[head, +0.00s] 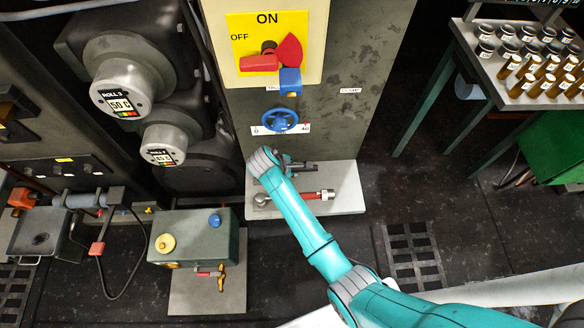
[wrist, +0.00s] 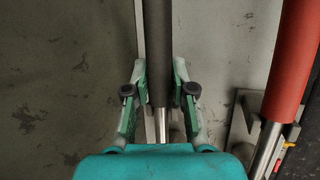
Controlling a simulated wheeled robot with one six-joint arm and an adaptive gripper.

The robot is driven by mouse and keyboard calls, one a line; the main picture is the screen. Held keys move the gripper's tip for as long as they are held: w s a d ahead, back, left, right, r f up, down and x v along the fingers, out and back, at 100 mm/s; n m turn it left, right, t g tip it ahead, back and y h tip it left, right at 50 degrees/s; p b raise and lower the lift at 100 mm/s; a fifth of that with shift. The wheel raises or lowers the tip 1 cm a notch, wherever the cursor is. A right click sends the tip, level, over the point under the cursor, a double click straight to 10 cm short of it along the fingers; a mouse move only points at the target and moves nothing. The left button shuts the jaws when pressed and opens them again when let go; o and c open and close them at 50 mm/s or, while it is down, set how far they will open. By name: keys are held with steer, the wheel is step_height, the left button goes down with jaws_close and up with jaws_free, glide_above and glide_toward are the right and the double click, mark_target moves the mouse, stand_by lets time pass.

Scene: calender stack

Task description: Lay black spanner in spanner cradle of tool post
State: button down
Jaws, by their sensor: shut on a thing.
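The black spanner's dark handle (wrist: 158,45) runs up the middle of the wrist view, with its bright metal shank below. My gripper (wrist: 159,92) is shut on this handle, one finger on each side. In the head view my gripper is mostly hidden behind my wrist, low at the front of the grey tool post (head: 345,60). A dark bar shows just right of it, above the pale ledge (head: 347,192). A thin pale strip runs beside the handle in the wrist view. I cannot tell whether the spanner touches the cradle, and its head end is hidden.
A red-handled spanner (head: 318,195) lies along the ledge, nearer me; it is also right of my gripper in the wrist view (wrist: 293,60), by a grey bracket (wrist: 242,118). A blue handwheel (head: 281,120) and a red switch (head: 262,62) are above.

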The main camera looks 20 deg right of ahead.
steer(key=shift+f, duration=0.3)
steer(key=shift+c, duration=1.2)
jaws_free()
steer(key=v, duration=0.8)
stand_by(1.1)
stand_by(0.5)
